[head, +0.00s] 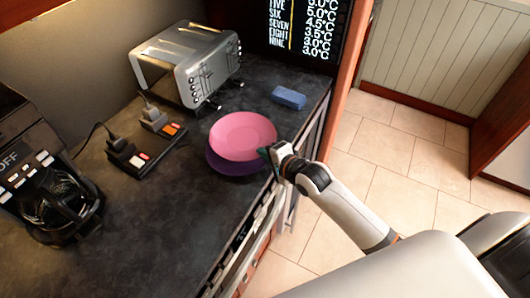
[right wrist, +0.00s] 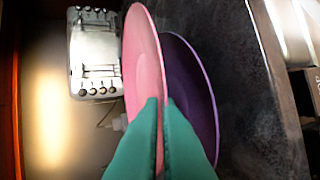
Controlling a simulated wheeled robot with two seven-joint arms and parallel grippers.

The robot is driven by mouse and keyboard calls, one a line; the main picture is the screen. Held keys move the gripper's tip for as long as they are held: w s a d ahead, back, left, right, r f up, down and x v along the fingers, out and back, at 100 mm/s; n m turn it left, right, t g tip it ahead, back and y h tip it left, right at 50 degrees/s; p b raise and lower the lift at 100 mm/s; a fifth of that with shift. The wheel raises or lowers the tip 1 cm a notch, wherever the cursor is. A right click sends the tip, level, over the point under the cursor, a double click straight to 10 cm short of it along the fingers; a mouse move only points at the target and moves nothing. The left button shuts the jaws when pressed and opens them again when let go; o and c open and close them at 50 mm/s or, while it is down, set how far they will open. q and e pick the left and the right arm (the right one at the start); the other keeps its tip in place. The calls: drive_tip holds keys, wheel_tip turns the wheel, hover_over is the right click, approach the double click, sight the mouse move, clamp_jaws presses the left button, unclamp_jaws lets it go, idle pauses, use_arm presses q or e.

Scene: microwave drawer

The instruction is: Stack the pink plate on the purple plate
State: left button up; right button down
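The pink plate (head: 243,135) is above the purple plate (head: 226,168) on the dark counter and covers most of it in the head view. My right gripper (head: 270,153) is at the pink plate's right edge. In the right wrist view its green fingers (right wrist: 160,125) are closed around the rim of the pink plate (right wrist: 143,65). The purple plate (right wrist: 190,85) lies close beneath, and a narrow gap seems to show between the plates; whether they touch elsewhere is unclear. My left gripper is not in view.
A silver toaster (head: 188,62) stands behind the plates, and a blue sponge-like block (head: 289,97) lies to their right. Power strips (head: 146,147) with plugs are to the left, with a coffee maker (head: 45,175) beyond. The front counter is clear.

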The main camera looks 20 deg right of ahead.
drive_tip(key=shift+f, duration=0.55)
drive_tip(key=c, duration=1.6)
unclamp_jaws()
drive_tip(key=shift+c, duration=0.2)
drive_tip(key=shift+r, duration=0.3)
drive_tip(key=b+v, duration=0.2)
drive_tip(key=v, duration=1)
drive_tip(key=s+d+f+n+g+h+b, duration=0.1)
drive_tip(key=s+d+f+n+g+h, duration=0.2)
drive_tip(key=f, duration=1.4)
drive_tip(key=s+d+f+n+g, duration=0.2)
drive_tip(key=s+f+n, duration=0.2)
drive_tip(key=f, duration=1.3)
drive_tip(key=s+a+f+n+g, duration=0.1)
drive_tip(key=s+f+n+g, duration=0.1)
drive_tip(key=s+f, duration=0.4)
drive_tip(key=s+a+f+n+g+b, duration=0.1)
drive_tip(key=s+a+f+n+g, duration=0.1)
drive_tip(key=s+f+n, duration=0.2)
drive_tip(key=s+a+f+n+g, duration=0.2)
drive_tip(key=s+f+n, duration=0.2)
drive_tip(key=s+f, duration=0.6)
drive_tip(key=s, duration=0.7)
drive_tip(key=shift+g+h, duration=0.3)
